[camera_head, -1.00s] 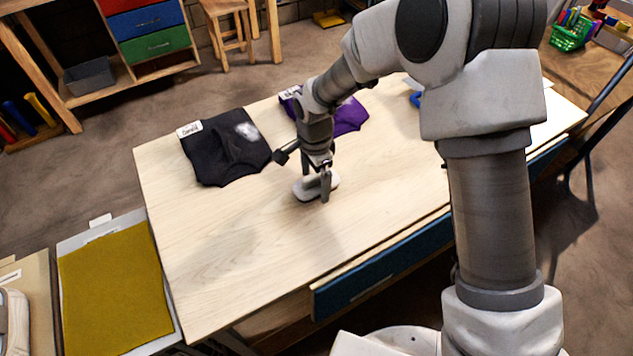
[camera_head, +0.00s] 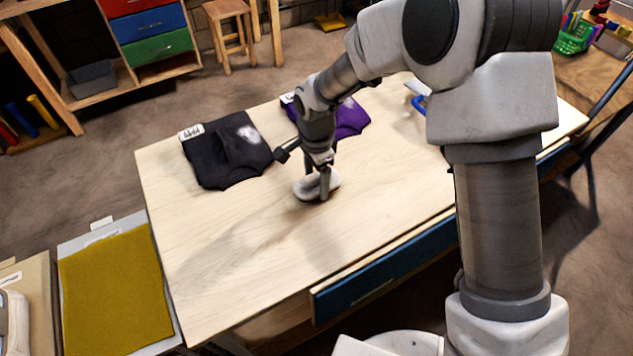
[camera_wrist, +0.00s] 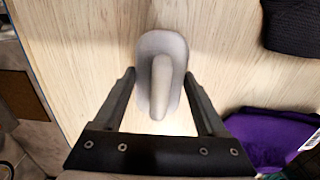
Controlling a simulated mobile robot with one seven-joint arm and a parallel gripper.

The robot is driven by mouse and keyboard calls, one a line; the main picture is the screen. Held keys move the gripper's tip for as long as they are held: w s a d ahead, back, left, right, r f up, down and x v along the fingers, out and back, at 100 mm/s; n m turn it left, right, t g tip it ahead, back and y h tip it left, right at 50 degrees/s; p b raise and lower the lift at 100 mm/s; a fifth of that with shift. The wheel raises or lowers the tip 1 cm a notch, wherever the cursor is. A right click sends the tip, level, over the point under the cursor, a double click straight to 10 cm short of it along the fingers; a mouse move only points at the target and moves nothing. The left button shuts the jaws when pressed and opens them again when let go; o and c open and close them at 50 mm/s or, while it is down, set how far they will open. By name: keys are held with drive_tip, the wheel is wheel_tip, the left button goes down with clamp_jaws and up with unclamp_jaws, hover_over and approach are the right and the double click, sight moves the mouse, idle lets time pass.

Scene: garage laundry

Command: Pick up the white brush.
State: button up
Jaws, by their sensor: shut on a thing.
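The white brush (camera_head: 309,190) is at the middle of the wooden table, under my gripper (camera_head: 324,184). In the wrist view the brush (camera_wrist: 151,50) shows a pale rounded base with a raised handle along its middle. My gripper (camera_wrist: 160,90) has its two dark fingers on either side of the brush and is shut on it. The fingers hide part of the brush in the head view. I cannot tell whether its base is touching the table or slightly above it.
A black folded garment (camera_head: 212,165) lies left of my gripper, and a purple one (camera_head: 352,118) lies behind it. A blue-handled item (camera_head: 419,103) is farther right. The wooden table's (camera_head: 220,260) front left is clear. A blue drawer (camera_head: 380,275) is under the front edge.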

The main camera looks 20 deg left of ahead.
drive_tip(key=r, duration=0.3)
drive_tip(key=shift+s+a, duration=0.1)
drive_tip(key=shift+a, duration=0.25)
drive_tip(key=s+a+r, duration=0.4)
drive_tip(key=a+r, duration=0.2)
drive_tip(key=a, duration=0.4)
drive_tip(key=shift+a+r, duration=0.15)
drive_tip(key=shift+r, duration=0.1)
